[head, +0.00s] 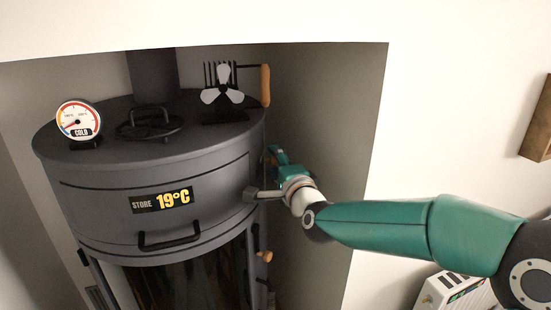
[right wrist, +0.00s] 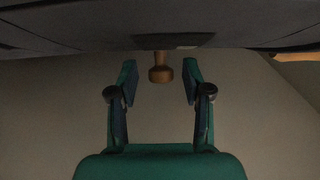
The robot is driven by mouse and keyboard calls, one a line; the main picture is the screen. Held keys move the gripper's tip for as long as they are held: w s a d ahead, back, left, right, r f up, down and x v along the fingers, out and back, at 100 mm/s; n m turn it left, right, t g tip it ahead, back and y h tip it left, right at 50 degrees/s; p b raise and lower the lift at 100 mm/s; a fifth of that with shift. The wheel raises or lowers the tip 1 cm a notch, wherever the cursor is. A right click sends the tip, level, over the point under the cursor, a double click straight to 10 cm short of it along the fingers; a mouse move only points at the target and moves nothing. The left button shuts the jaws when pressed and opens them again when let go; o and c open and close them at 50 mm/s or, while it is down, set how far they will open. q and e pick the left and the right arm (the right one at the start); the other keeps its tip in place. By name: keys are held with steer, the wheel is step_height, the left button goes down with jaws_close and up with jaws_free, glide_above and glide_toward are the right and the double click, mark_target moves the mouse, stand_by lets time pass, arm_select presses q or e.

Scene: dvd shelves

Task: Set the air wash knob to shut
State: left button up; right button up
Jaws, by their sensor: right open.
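The dark grey round stove (head: 150,200) stands in the alcove. A turned wooden knob (right wrist: 161,72) sticks out from its dark surface in the right wrist view, under a small plate (right wrist: 174,41). No readable label confirms that it is the air wash knob. My right gripper (head: 276,156) is at the stove's right side in the head view. In the right wrist view my right gripper (right wrist: 160,80) is open, with the knob between its fingers and a gap on each side. My left gripper is out of view.
A small wooden knob (head: 265,256) sits low on the stove's right side. The alcove wall (head: 330,130) is close to my right arm.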

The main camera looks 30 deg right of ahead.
steer(key=shift+w+d, duration=0.1)
steer(key=shift+w, duration=0.4)
jaws_close()
